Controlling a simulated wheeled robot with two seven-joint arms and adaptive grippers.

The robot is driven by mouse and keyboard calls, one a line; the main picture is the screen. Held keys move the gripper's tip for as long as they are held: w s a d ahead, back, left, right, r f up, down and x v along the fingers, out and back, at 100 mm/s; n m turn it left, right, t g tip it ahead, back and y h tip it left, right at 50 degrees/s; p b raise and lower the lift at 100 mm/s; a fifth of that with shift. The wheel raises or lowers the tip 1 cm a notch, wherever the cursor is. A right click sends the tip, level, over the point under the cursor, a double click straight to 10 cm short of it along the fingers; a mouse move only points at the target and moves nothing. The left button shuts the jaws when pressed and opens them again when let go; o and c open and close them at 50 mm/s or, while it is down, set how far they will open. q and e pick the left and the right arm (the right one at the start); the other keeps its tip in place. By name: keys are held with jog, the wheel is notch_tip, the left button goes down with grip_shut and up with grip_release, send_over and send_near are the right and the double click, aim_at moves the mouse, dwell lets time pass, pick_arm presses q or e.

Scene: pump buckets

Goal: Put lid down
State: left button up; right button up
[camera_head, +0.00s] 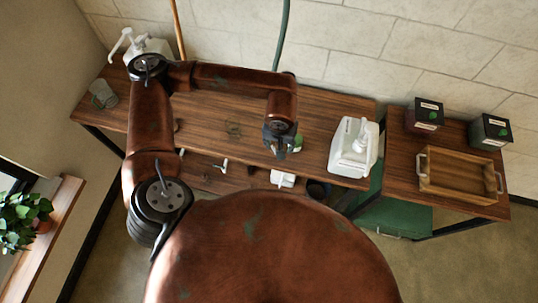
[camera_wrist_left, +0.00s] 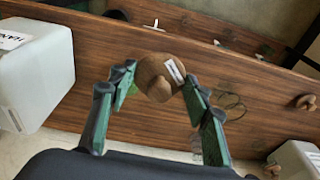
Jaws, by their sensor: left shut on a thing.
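The lid (camera_wrist_left: 160,78) is round and brown with a small white label, seen in the left wrist view between my left gripper's fingers (camera_wrist_left: 152,88). The gripper is shut on it, with green pads on its sides. The wooden table top shows behind it; I cannot tell whether the lid touches the table. In the head view my left gripper (camera_head: 282,148) is over the front part of the long table (camera_head: 225,110), and the lid is not clearly visible there. My right gripper is in neither view.
A white pump bucket (camera_head: 354,147) stands right of my left gripper, and another (camera_head: 146,45) at the table's far left near a glass jar (camera_head: 103,94). The right table holds a wooden tray (camera_head: 428,186) and two dark boxes (camera_head: 425,114) (camera_head: 490,130). The table's middle is mostly clear.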

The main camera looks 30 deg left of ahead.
pick_arm(q)
jog(key=s+d+f+n, duration=0.2)
jog(key=d+f+n, duration=0.2)
jog(key=f, duration=0.1)
jog(key=p, duration=0.2)
send_over(261, 155)
jog(key=d, duration=0.2)
jog(key=shift+n, duration=0.3)
jog(key=f, duration=0.8)
jog(key=shift+s+a+f, duration=0.25)
jog(key=shift+s, duration=0.05)
jog(key=shift+w+a+f+y, duration=0.15)
jog(key=shift+a+f+y, duration=0.15)
jog(key=shift+a+f, duration=0.3)
notch_tip(261, 155, down, 3)
jog(key=shift+f, duration=0.2)
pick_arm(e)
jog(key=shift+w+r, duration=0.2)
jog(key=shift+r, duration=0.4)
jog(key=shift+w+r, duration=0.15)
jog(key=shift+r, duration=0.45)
pick_arm(q)
jog(key=shift+f, duration=0.1)
jog(key=o, duration=0.9)
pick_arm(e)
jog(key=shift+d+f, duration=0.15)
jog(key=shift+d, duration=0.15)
